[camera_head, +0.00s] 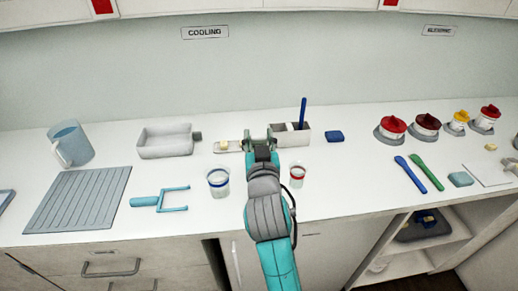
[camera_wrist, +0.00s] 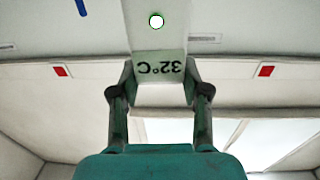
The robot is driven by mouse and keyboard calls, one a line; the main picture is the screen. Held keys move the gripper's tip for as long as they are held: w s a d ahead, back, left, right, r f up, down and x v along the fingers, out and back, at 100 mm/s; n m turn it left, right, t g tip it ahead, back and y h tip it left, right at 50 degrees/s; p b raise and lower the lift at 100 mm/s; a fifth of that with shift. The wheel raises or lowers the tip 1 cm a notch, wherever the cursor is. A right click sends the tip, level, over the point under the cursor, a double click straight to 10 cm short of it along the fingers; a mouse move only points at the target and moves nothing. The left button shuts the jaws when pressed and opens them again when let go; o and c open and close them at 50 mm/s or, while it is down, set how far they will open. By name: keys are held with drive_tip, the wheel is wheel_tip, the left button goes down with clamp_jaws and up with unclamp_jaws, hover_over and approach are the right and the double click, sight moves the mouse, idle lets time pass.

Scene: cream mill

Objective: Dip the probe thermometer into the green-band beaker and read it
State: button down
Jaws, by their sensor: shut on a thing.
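My gripper (camera_head: 260,138) is stretched out over the back middle of the counter. In the wrist view my gripper (camera_wrist: 157,92) is shut on the white probe thermometer (camera_wrist: 158,45). Its display reads 32°C, upside down in this view, with a green-ringed white dot near its top edge. In the head view I cannot make out the thermometer or its tip. A blue-band beaker (camera_head: 218,182) stands left of my arm and a red-band beaker (camera_head: 296,175) right of it. No green-band beaker shows; my arm hides the counter between these two.
A holder box (camera_head: 304,137) with a blue stick stands just right of my gripper. A small board (camera_head: 233,147) with a yellowish block lies left of it. A grey tray (camera_head: 165,141), a jug (camera_head: 72,143) and a pronged teal tool (camera_head: 160,200) are further left. Red-lidded jars (camera_head: 393,128) stand right.

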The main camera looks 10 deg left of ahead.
wheel_tip(320, 180, up, 11)
drive_tip(key=shift+r, duration=0.15)
idle(1.6)
drive_tip(key=shift+n+y, duration=0.3)
drive_tip(key=shift+y, duration=0.2)
idle(1.8)
